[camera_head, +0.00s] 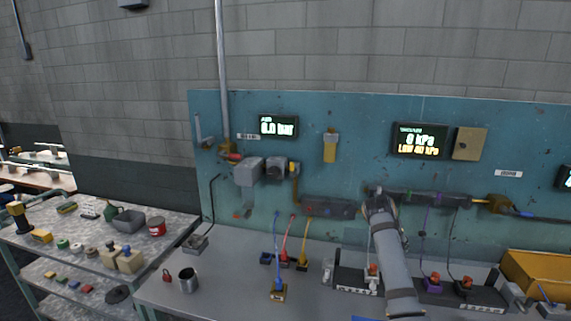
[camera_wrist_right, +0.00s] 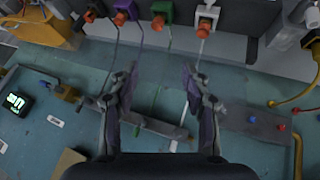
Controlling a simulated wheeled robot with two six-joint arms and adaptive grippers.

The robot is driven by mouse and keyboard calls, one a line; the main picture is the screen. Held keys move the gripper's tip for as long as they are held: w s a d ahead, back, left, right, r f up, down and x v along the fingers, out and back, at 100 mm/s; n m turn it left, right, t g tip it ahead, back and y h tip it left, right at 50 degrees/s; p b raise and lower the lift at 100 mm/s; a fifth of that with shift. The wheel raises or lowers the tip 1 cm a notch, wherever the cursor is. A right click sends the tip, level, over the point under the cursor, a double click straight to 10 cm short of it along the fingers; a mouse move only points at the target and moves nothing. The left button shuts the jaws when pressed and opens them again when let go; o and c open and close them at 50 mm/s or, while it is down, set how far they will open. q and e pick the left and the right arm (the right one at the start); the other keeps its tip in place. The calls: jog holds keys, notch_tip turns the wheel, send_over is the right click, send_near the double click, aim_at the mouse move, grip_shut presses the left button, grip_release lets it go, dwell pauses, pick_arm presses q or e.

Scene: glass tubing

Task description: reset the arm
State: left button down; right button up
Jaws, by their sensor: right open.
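My right arm rises from the lower right of the head view. Its gripper (camera_head: 379,203) is up against the teal wall panel, in front of the dark manifold bar (camera_head: 430,198). In the right wrist view the two fingers of this gripper (camera_wrist_right: 160,88) stand wide apart, with nothing between them but panel, thin tubes and part of the manifold bar (camera_wrist_right: 150,126) behind. I cannot tell whether the fingertips touch the panel or the bar. My left gripper is in neither view.
Tubes hang to devices (camera_head: 357,280) on the grey bench (camera_head: 225,290). A metal cup (camera_head: 188,280) stands front left. A yellow bin (camera_head: 540,275) is at right. A cluttered shelf (camera_head: 85,260) is at left.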

jog(key=s+a+f+n+y, duration=0.2)
jog(key=s+f, duration=1.5)
jog(key=s+a+f+n+g+y, duration=0.1)
jog(key=s+a, duration=0.1)
jog(key=s, duration=0.8)
jog(key=s+a+n+y, duration=0.2)
jog(key=s+a, duration=0.1)
jog(key=s, duration=0.7)
jog(key=s+d+f+g+b, duration=0.1)
jog(key=s+d+f, duration=0.1)
jog(key=f, duration=1.3)
jog(key=s+d+f, duration=0.1)
jog(key=s+f, duration=0.1)
jog(key=f, duration=1.4)
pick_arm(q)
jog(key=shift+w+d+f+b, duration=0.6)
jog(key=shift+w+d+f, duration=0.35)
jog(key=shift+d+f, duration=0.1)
pick_arm(e)
jog(key=s+f+m+g, duration=0.1)
jog(key=s+f, duration=1.3)
jog(key=s, duration=0.2)
jog(key=shift+s+d+f, duration=0.2)
jog(key=shift+s+d, duration=0.15)
jog(key=shift+d, duration=0.1)
